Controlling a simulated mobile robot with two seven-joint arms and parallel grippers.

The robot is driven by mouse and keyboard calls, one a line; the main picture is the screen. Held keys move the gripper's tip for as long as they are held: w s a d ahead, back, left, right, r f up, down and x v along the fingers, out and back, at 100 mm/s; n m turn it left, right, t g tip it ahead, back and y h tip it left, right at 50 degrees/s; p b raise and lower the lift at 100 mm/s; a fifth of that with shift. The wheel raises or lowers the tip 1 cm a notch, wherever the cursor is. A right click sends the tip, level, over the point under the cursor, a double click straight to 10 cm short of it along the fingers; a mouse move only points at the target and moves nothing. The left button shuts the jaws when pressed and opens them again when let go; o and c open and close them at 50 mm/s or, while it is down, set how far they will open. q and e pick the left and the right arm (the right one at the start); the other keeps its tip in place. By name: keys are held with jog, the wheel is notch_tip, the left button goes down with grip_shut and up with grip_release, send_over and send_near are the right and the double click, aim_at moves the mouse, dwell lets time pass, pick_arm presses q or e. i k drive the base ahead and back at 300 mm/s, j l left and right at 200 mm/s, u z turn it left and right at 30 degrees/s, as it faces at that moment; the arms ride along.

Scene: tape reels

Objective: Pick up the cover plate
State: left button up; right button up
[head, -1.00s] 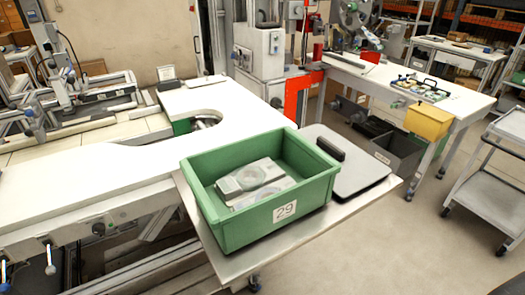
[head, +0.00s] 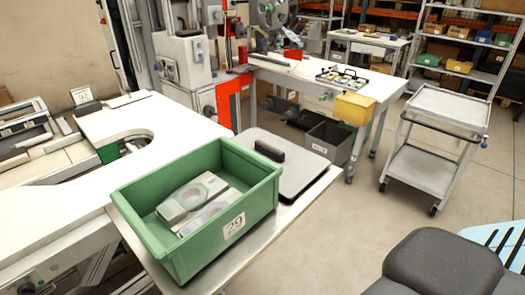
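The cover plate appears to be the flat light-grey plate (head: 308,172) with rounded corners and a black block handle (head: 269,151). It lies flat on the side table, just right of the green crate (head: 188,262), in the head view. The crate's wall hides part of its left edge. Neither gripper is in view, and nothing of mine touches the plate.
The green crate, labelled 29, holds grey parts (head: 190,199). The white curved worktop (head: 60,195) is at left. A yellow bin (head: 353,106), a dark grey bin (head: 328,143) and a grey cart (head: 420,170) stand behind. Open floor lies right of the side table.

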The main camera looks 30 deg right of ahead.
aim_at(301, 166)
jog(key=i+j, duration=0.15)
jog(key=i, duration=0.2)
jog(key=i+j, duration=0.1)
jog(key=i, duration=0.25)
jog(key=z, duration=1.55)
jog(key=j+z, duration=0.1)
jog(key=z, duration=0.25)
jog(key=j+z, duration=0.15)
jog(key=z, duration=0.25)
jog(key=j+z, duration=0.15)
jog(key=z, duration=0.2)
